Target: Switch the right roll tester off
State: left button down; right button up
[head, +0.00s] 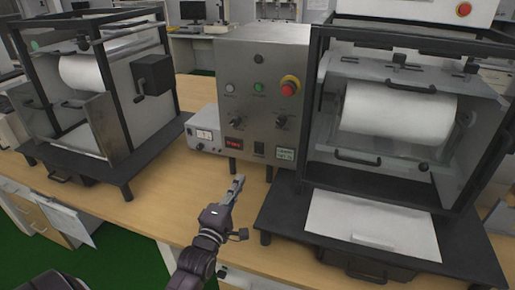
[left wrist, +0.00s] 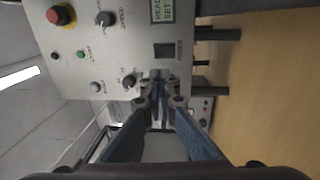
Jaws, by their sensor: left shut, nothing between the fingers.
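The right roll tester (head: 310,175) is a black frame with a clear cover around a white roll (head: 398,110). A grey control box (head: 261,55) stands at its left. The box carries a red emergency button (head: 288,88), a lit green button (head: 258,87), knobs, a red display (head: 234,143), a black power switch (head: 258,149) and a small screen (head: 285,154). My left gripper (head: 238,181) is shut and empty, in front of and below the box. The left wrist view shows the panel sideways, with the power switch (left wrist: 164,50) near my fingertips (left wrist: 158,82). Contact is not visible.
Another roll tester (head: 92,150) stands on the left of the wooden bench (head: 165,205). A small white instrument (head: 203,133) sits left of the control box. White paper (head: 372,225) lies before the right tester. Bare bench surrounds my left gripper.

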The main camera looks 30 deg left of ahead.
pick_arm(q)
send_near(257, 147)
jog(key=p+x, duration=0.1)
jog(key=x, duration=0.5)
jog(key=shift+r+p, duration=0.1)
jog(key=shift+p, duration=0.2)
jog(key=shift+w+a, duration=0.1)
jog(key=shift+w, duration=0.45)
pick_arm(e)
jog(key=shift+s+d+r, duration=0.1)
jog(key=shift+s+r, duration=0.3)
jog(key=shift+s, duration=0.45)
jog(key=shift+s+d+r, duration=0.1)
jog(key=shift+s+r, duration=0.25)
jog(key=shift+s, duration=0.5)
pick_arm(q)
jog(key=shift+w+r+p, duration=0.15)
jog(key=shift+r+p, duration=0.3)
jog(key=shift+p, duration=0.55)
jog(key=shift+a+f+g, duration=0.1)
jog(key=shift+f+g, duration=0.1)
jog(key=shift+g, duration=0.1)
jog(key=shift+f, duration=0.1)
pick_arm(e)
jog(key=shift+w+r, duration=0.2)
jog(key=shift+r, duration=0.8)
